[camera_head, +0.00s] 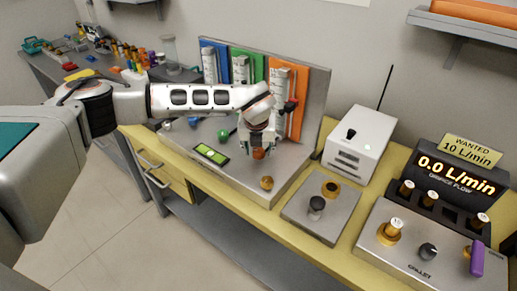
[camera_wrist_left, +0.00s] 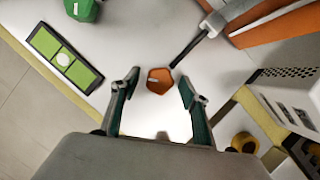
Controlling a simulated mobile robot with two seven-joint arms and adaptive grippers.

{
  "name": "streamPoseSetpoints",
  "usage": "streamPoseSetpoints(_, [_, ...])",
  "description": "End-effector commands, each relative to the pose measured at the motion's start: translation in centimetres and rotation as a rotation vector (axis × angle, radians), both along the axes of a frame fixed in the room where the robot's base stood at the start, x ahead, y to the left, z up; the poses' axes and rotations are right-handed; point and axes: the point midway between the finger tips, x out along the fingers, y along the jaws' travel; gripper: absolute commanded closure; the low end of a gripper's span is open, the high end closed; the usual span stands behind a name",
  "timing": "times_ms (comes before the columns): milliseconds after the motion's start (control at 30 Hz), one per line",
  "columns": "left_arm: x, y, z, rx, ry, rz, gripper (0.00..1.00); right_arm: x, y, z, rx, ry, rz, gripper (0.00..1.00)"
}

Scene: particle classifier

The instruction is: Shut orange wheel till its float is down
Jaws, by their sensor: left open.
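The orange wheel (camera_wrist_left: 160,80) is a small knob with a pale mark, at the end of a dark stem, on the grey classifier unit. It lies just beyond and between the fingertips of my left gripper (camera_wrist_left: 157,88), which is open and does not touch it. In the head view the orange wheel (camera_head: 259,153) shows right below my left gripper (camera_head: 261,147). The orange panel (camera_head: 297,100) with its grey flow tube (camera_head: 280,90) stands behind, partly covered by my arm. The float inside is too small to make out. My right gripper is not in view.
Green (camera_head: 223,135) and blue (camera_head: 193,121) wheels sit left of the orange one. A brass knob (camera_head: 267,183) stands nearby. A white box (camera_head: 358,143) and a flow panel reading 0.0 L/min (camera_head: 455,173) are to the right.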

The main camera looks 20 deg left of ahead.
Motion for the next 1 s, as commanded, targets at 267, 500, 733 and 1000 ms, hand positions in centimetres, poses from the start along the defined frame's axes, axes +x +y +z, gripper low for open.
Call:
streamPoseSetpoints(267, [0.0,0.0,0.0,0.000,0.000,0.000,0.93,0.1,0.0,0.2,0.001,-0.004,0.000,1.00])
streamPoseSetpoints(500, [0.0,0.1,0.0,0.000,0.000,-0.023,0.93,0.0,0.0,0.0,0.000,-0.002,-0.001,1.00])
streamPoseSetpoints(733, [0.0,0.2,0.0,-0.001,0.000,-0.130,0.93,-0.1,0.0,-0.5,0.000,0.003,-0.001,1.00])
streamPoseSetpoints(1000, [0.0,0.4,0.0,-0.002,0.000,-0.361,0.93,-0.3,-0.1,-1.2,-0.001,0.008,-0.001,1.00])
